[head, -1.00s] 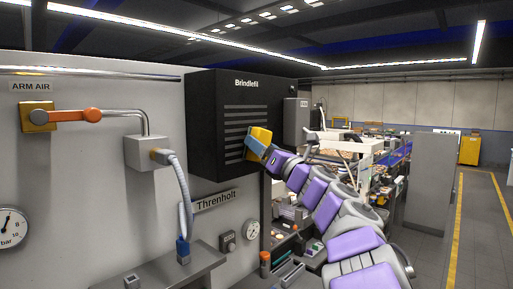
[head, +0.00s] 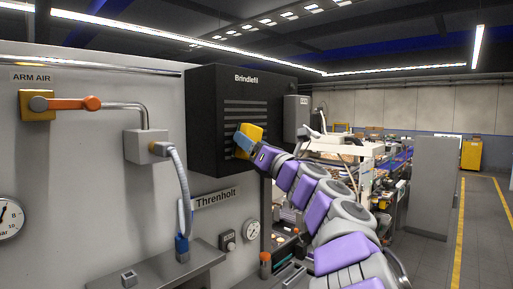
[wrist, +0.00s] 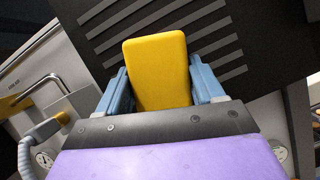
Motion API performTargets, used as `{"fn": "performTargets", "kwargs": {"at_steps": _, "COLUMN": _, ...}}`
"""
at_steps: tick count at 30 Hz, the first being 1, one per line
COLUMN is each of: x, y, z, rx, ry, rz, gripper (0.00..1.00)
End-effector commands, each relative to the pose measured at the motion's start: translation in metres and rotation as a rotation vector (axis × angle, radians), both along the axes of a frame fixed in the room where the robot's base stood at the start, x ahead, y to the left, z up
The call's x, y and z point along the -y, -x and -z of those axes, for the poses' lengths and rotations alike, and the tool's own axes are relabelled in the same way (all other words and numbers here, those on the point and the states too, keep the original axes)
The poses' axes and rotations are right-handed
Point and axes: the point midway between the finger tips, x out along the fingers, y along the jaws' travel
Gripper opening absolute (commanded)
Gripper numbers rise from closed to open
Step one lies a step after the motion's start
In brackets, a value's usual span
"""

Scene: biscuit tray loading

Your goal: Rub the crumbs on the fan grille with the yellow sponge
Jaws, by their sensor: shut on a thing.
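The fan grille (head: 240,108) is a set of pale horizontal slats on the front of a black box marked Brindlefil. My gripper (head: 243,142) is shut on the yellow sponge (head: 252,134) in front of the lower right part of the grille. In the wrist view the sponge (wrist: 157,65) stands between the two blue fingers, with slats (wrist: 205,45) behind and beside it. I cannot tell whether the sponge touches the grille. No crumbs can be made out on the slats that show; some slats are hidden behind the sponge and gripper.
Left of the black box, an orange-handled valve (head: 70,104) and a grey hose (head: 181,185) stand out from the wall. A grey shelf (head: 160,272) is below. A sign marked Threnholt (head: 216,198) and a small gauge (head: 252,229) are under the box. Open floor lies at the right.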

Motion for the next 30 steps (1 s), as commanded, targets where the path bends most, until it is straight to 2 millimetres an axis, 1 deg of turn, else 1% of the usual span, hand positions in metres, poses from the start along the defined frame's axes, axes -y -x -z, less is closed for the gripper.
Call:
{"fn": "performTargets", "kwargs": {"at_steps": 5, "x": 0.000, "y": 0.000, "z": 0.000, "rx": 0.000, "ry": 0.001, "rz": -0.001, "gripper": 0.43}}
{"fn": "performTargets", "kwargs": {"at_steps": 8, "x": 0.003, "y": 0.002, "z": 0.000, "rx": 0.001, "ry": 0.001, "rz": 0.000, "gripper": 0.43}}
{"fn": "performTargets", "kwargs": {"at_steps": 24, "x": 0.041, "y": 0.031, "z": 0.000, "rx": 0.002, "ry": 0.001, "rz": 0.003, "gripper": 0.43}}
{"fn": "performTargets", "kwargs": {"at_steps": 30, "x": 0.047, "y": 0.037, "z": 0.000, "rx": 0.000, "ry": 0.001, "rz": -0.001, "gripper": 0.43}}
